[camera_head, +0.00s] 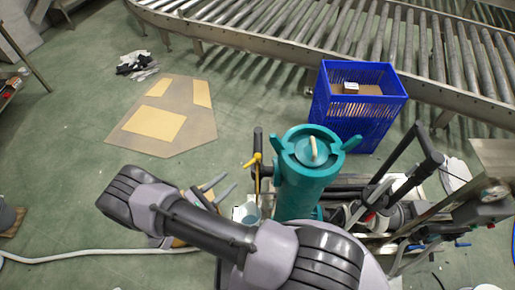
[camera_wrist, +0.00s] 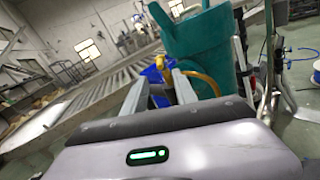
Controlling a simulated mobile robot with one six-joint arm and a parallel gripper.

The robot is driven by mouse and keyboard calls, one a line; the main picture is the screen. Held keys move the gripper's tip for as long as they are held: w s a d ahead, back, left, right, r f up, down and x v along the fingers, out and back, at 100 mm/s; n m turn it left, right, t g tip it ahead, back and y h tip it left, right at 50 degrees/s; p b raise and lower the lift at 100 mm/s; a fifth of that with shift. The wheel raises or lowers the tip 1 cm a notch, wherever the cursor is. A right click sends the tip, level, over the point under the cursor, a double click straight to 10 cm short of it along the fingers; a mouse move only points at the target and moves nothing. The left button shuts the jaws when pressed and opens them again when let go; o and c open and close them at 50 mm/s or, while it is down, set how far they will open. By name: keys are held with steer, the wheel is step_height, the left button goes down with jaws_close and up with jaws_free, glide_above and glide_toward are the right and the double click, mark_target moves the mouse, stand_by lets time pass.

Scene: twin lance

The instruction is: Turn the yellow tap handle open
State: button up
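The yellow tap handle (camera_head: 254,160) stands just left of a teal cylinder (camera_head: 305,190) in the head view. In the wrist view a yellow piece (camera_wrist: 160,62) shows beyond my fingertips, with a curved yellow-brown part (camera_wrist: 205,80) running right in front of the teal body (camera_wrist: 205,40). My gripper (camera_head: 212,192) is left of the handle and nearer the camera in the head view. Its two grey fingers are apart in the wrist view (camera_wrist: 158,78), with nothing visibly held. No contact with the handle can be made out.
A blue crate (camera_head: 357,128) stands behind the teal cylinder, before a roller conveyor (camera_head: 270,22). Pipes and bars (camera_head: 405,180) crowd the right side. A flat board (camera_head: 185,140) lies on the green floor at left. The floor (camera_head: 60,180) at left is mostly clear.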

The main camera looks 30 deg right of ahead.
mark_target(254, 159)
steer(key=w+d, duration=0.1)
steer(key=d, duration=0.8)
steer(key=w+d, duration=0.1)
steer(key=d, duration=0.3)
steer(key=shift+w+d, duration=0.15)
steer(key=shift+w, duration=0.15)
jaws_close()
